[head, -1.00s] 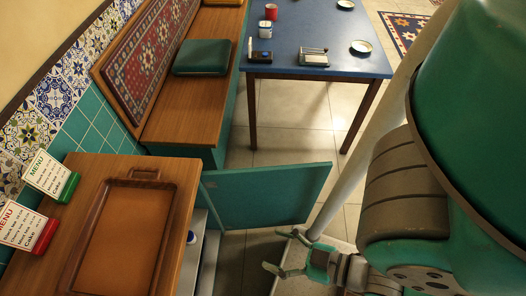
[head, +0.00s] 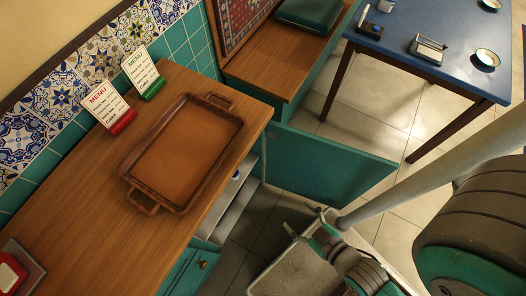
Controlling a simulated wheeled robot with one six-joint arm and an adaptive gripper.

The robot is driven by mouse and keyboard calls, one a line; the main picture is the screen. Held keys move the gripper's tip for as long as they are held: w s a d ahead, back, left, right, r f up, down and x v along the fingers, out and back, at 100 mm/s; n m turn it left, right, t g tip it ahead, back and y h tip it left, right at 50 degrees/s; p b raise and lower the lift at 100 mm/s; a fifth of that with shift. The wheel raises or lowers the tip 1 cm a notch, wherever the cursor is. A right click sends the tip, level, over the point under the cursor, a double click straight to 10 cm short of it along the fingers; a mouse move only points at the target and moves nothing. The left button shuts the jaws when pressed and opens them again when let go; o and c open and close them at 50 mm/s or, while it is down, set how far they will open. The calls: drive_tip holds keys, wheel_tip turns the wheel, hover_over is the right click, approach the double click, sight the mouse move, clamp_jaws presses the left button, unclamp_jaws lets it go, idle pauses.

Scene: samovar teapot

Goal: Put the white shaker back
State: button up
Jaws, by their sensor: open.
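My gripper (head: 303,222) is open and appears empty, low in front of the cabinet, to the right of its opening. The cabinet's teal door (head: 330,165) stands open above and behind it. A small white thing with a dark blue top (head: 236,175) shows inside the open cabinet (head: 228,205), mostly hidden by the counter edge. I cannot tell whether it is the white shaker.
The wooden counter (head: 70,205) carries a brown tray (head: 190,150) and two menu stands (head: 110,108). A napkin holder (head: 428,48), a black holder (head: 370,28) and small saucers (head: 487,58) are on the blue table. The open door and my pale column border the floor space.

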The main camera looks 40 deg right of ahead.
drive_tip(key=w+d+f+n+g, duration=0.1)
drive_tip(key=w+f+n+g, duration=0.15)
drive_tip(key=w+f, duration=0.6)
drive_tip(key=w+d+f+n+g, duration=0.1)
drive_tip(key=w+d+f+g, duration=0.15)
drive_tip(key=f, duration=1.15)
drive_tip(key=w+d+f+n+g+y, duration=0.2)
drive_tip(key=w, duration=0.4)
drive_tip(key=w+d+f+n+g+y, duration=0.2)
drive_tip(key=w+f+n, duration=0.1)
drive_tip(key=w, duration=0.4)
drive_tip(key=shift+d+g, duration=0.3)
drive_tip(key=shift+d, duration=0.05)
drive_tip(key=w+a, duration=0.8)
drive_tip(key=shift+a, duration=0.25)
drive_tip(key=shift+w+a+f, duration=0.25)
drive_tip(key=shift+w+f, duration=0.05)
drive_tip(key=shift+f, duration=0.3)
